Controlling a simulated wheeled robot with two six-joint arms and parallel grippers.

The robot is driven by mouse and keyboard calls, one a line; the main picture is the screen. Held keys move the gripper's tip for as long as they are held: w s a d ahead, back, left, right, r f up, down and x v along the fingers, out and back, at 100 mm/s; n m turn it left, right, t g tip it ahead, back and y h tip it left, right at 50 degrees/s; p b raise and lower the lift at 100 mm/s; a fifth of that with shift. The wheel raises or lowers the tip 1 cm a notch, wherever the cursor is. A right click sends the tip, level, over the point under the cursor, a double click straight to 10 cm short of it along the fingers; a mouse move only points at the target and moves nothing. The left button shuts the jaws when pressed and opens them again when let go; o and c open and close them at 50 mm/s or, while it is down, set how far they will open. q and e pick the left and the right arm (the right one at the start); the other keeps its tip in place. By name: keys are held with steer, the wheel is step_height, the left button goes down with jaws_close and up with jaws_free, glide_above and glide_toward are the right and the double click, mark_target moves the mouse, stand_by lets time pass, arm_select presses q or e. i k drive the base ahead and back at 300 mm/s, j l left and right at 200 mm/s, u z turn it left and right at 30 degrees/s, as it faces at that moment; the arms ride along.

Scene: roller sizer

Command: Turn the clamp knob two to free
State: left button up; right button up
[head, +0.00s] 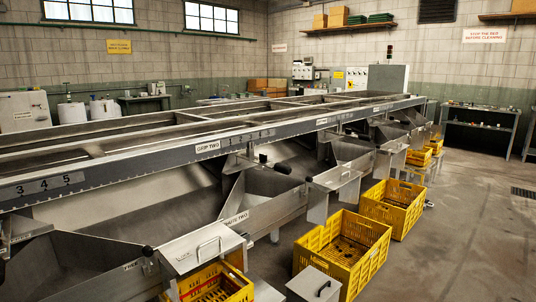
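The long grey roller sizer (120,165) runs from the lower left to the back right. A plate that seems to read "GRIP TWO" (208,147) is on its side rail. Right of and below that plate is a small black knob (263,158); a black handle-like piece (283,168) sits close by. I cannot tell for sure which is clamp knob two, or whether it is tight or loose. Another black knob (147,251) is on the nearer chute at the bottom. Neither of my grippers shows in the head view.
Yellow crates (345,248) stand on the floor along the chutes, with more behind (393,206). A grey lidded box (314,285) is at the bottom. A number scale (45,185) is on the rail at left. The floor (470,230) at right is clear.

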mark_target(263, 157)
steer(key=i+l, duration=0.6)
steer(key=i+l+z, duration=0.1)
steer(key=i+l, duration=0.55)
steer(key=i, duration=0.1)
